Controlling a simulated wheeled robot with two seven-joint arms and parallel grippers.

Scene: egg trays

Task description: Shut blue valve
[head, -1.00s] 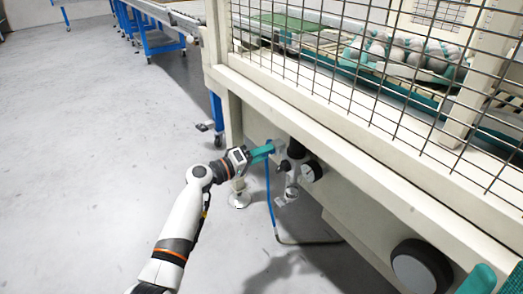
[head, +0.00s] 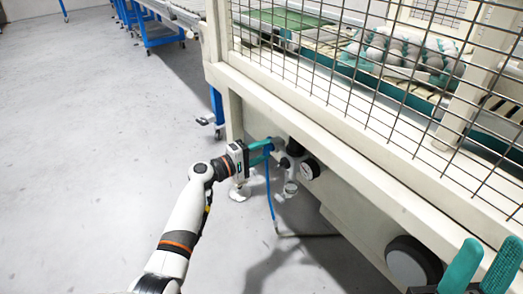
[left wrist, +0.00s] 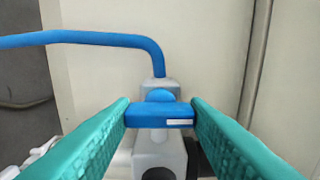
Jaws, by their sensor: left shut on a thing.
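The blue valve handle (left wrist: 160,117) is a short flat bar on top of a grey valve body (left wrist: 160,150) in the left wrist view. It lies crosswise between the two teal fingers, touching both near their tips. My left gripper (left wrist: 160,120) is shut on it. In the head view, my left gripper (head: 266,149) is at the valve under the machine's side beam, and its fingers partly hide the small blue handle. My right gripper (head: 492,250) shows at the lower right edge, with its teal fingers apart and nothing visible between them.
A blue hose (left wrist: 90,38) bends into the top of the valve. A pressure gauge (head: 310,169) and dark fittings are just right of it. The machine's cream beam (head: 300,135) and wire mesh (head: 350,70) stand above. The floor (head: 80,150) at left is clear.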

